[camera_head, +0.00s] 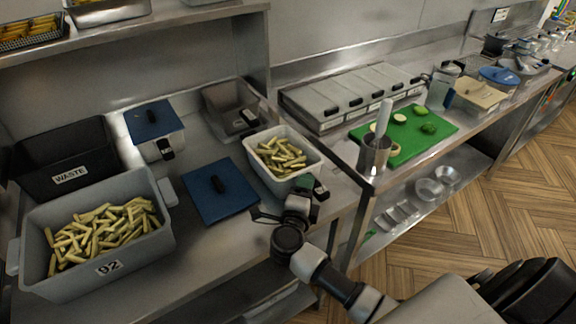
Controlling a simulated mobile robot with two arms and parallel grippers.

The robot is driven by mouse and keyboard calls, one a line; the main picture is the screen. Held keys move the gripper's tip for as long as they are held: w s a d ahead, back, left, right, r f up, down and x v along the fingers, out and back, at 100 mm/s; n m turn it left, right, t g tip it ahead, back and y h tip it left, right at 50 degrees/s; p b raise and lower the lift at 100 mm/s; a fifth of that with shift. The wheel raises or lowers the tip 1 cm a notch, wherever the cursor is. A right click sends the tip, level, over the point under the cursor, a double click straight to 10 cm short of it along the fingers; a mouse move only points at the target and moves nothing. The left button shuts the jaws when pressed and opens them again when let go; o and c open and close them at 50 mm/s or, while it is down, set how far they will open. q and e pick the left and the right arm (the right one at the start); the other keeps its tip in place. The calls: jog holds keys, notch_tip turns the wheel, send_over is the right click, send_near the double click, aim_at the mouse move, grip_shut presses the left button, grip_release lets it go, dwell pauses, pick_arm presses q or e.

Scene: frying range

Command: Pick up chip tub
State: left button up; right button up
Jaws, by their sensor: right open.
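A white tub of cut chips (318,163) stands at the right end of the left counter, its lid off. A larger grey tub marked 92 (150,255), also holding chips, stands at the front left. My right gripper (291,203) is open at the near side of the white tub, with its dark fingers spread below the tub's front rim. I cannot tell whether a finger touches the tub. My left gripper is not in view.
A blue lid (219,191) lies flat left of the white tub. Behind are a blue-lidded tub (165,142), a grey container (215,98) and a black WASTE bin (68,180). A steel pot (375,158) and green board (440,120) are on the right counter.

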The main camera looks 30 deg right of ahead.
jog(key=shift+x, duration=0.95)
jog(key=shift+a, duration=0.1)
jog(key=c, duration=0.3)
grip_shut()
jog(key=shift+r, duration=0.1)
